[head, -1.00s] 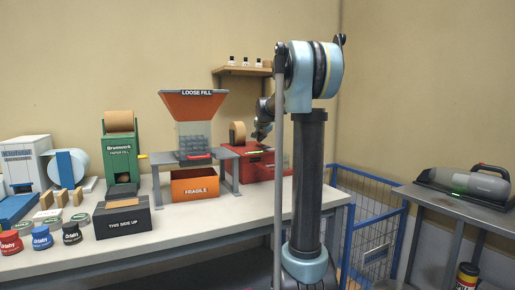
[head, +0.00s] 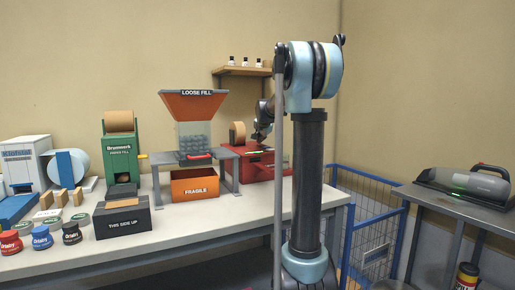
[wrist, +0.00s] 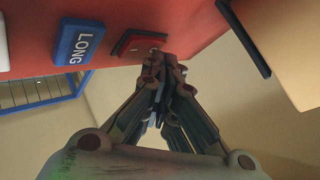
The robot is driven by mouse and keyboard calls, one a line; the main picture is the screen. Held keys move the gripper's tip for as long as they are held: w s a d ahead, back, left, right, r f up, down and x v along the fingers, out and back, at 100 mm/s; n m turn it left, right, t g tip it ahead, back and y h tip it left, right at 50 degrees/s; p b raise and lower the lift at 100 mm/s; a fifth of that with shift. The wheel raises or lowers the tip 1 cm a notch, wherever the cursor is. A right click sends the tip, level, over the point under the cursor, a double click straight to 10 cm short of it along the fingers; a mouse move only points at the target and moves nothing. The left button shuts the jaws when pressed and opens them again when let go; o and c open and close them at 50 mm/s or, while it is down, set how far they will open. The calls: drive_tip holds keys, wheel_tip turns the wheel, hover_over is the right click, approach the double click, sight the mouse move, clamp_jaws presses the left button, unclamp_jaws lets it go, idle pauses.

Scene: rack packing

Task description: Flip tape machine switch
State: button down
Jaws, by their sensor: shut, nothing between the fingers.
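The red tape machine (head: 236,168) stands at the right end of the bench, with a brown roll of tape (head: 238,133) on top. In the wrist view its red face (wrist: 180,20) fills the top. A dark-framed red switch (wrist: 137,42) sits on it, beside a blue key marked LONG (wrist: 79,42). My gripper (wrist: 160,62) is shut and empty, with its fingertips at the lower right edge of the switch. I cannot tell whether they touch it. In the head view my gripper (head: 258,134) is small, just above the machine, partly behind my arm.
A loose-fill hopper (head: 193,105) stands on a grey stand left of the machine, over an orange FRAGILE box (head: 195,187). A wall shelf (head: 242,71) with small bottles hangs above. A blue wire cage (head: 368,215) stands right of the bench.

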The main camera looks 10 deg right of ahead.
idle(0.4)
drive_tip(key=shift+s+r, duration=0.1)
drive_tip(key=shift+r, duration=0.6)
drive_tip(key=shift+s+d+r, duration=0.1)
drive_tip(key=shift+s+r, duration=0.05)
drive_tip(key=shift+r, duration=1.1)
drive_tip(key=shift+s+d+r, duration=0.1)
drive_tip(key=shift+s+r, duration=0.05)
drive_tip(key=shift+r, duration=1.1)
drive_tip(key=shift+a, duration=0.1)
